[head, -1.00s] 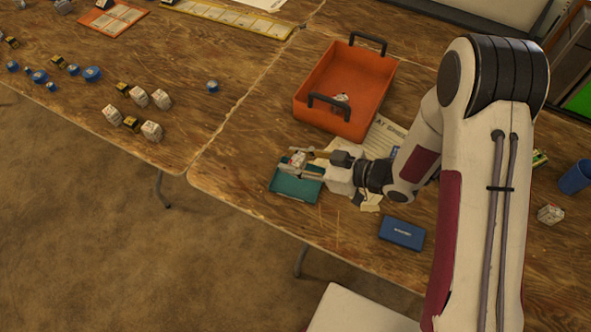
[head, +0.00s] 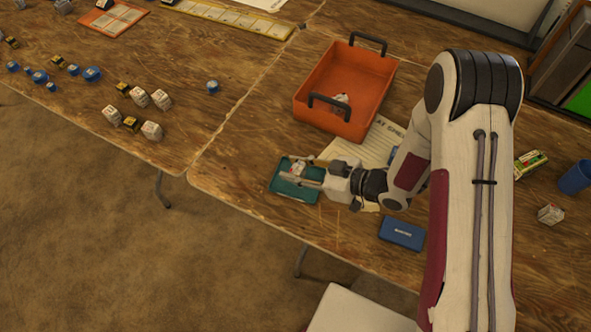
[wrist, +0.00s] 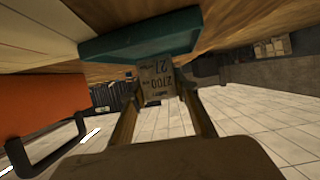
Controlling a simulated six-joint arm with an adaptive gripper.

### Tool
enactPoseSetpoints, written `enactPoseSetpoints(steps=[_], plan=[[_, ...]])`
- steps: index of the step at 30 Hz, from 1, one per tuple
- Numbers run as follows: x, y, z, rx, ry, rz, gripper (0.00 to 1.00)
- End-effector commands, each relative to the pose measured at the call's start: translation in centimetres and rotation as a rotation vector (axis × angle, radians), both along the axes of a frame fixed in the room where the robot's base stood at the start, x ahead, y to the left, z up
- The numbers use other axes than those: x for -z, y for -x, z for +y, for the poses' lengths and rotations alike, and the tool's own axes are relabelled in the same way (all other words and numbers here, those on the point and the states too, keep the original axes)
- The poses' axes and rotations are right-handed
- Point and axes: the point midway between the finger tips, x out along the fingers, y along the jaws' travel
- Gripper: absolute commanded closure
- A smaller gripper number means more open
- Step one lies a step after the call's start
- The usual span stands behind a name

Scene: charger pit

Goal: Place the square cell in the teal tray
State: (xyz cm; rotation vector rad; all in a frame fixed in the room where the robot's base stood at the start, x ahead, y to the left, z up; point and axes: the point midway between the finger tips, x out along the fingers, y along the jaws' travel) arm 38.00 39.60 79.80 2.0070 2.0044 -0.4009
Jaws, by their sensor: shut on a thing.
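The square cell (head: 298,168) is a small pale block; dark printed digits show on it in the wrist view (wrist: 157,76). My gripper (head: 296,175) is shut on it, with one finger on either side. The cell is over the teal tray (head: 283,192), seen from above in the head view. The tray lies flat near the front table edge, partly hidden by my gripper. In the wrist view, the tray's teal side (wrist: 140,38) lies right beside the cell's end. I cannot tell whether the cell touches the tray floor.
An orange bin (head: 345,85) with dark handles stands behind the tray, holding a small pale item. A blue box (head: 402,233) lies to the right in front. A printed sheet (head: 372,142) lies behind my gripper. Bare table lies left of the tray.

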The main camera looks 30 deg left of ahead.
Motion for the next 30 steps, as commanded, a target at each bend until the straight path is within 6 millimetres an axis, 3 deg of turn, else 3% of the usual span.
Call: enactPoseSetpoints(steps=[6,21,22,23,30], plan=[[1.2,0.0,0.0,-0.001,0.0,0.0,0.95],[1.5,0.0,0.0,0.0,-0.001,0.0,0.95],[1.5,0.0,0.0,0.0,0.0,0.0,0.63],[1.5,0.0,0.0,0.0,0.0,0.0,0.55],[1.5,0.0,0.0,0.0,0.0,0.0,0.54]])
